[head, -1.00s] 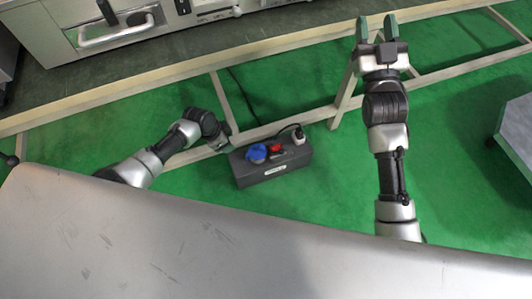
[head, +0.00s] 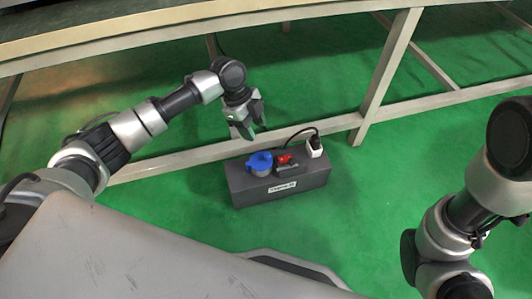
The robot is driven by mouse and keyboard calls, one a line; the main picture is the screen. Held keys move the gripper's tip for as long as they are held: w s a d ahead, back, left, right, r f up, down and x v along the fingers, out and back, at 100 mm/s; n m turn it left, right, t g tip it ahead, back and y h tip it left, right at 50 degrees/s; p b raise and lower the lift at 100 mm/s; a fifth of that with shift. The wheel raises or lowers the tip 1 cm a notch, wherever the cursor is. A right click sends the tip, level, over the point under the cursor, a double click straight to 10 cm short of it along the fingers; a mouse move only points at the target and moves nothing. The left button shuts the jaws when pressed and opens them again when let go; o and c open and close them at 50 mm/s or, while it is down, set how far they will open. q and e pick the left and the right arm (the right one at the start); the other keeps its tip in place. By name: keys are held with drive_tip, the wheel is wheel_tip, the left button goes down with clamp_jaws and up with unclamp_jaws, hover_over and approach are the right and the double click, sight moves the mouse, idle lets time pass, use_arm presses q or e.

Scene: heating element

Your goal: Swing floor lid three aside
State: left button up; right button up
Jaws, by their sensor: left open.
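A dark grey floor box (head: 300,184) with a white label stands on the green floor beside a bench rail. On its top, from left to right, are a round blue lid (head: 260,161), a small red part (head: 284,159) and a white plug (head: 314,147) with a black cable. I cannot tell which part is lid three. My left gripper (head: 252,126) is open and empty, fingers pointing down, just above and behind the blue lid, apart from it. My right arm shows at the right edge, but its gripper is out of view.
A beige bench frame (head: 388,75) runs behind the box, with a slanted leg to the right and a low rail (head: 190,159) close behind the box. The green floor (head: 365,200) right of the box is clear.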

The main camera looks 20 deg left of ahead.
sight(267, 154)
use_arm(q)
drive_tip(key=b+x, duration=0.6)
drive_tip(key=x, duration=0.3)
drive_tip(key=shift+f, duration=0.25)
drive_tip(key=shift+c, duration=0.2)
clamp_jaws()
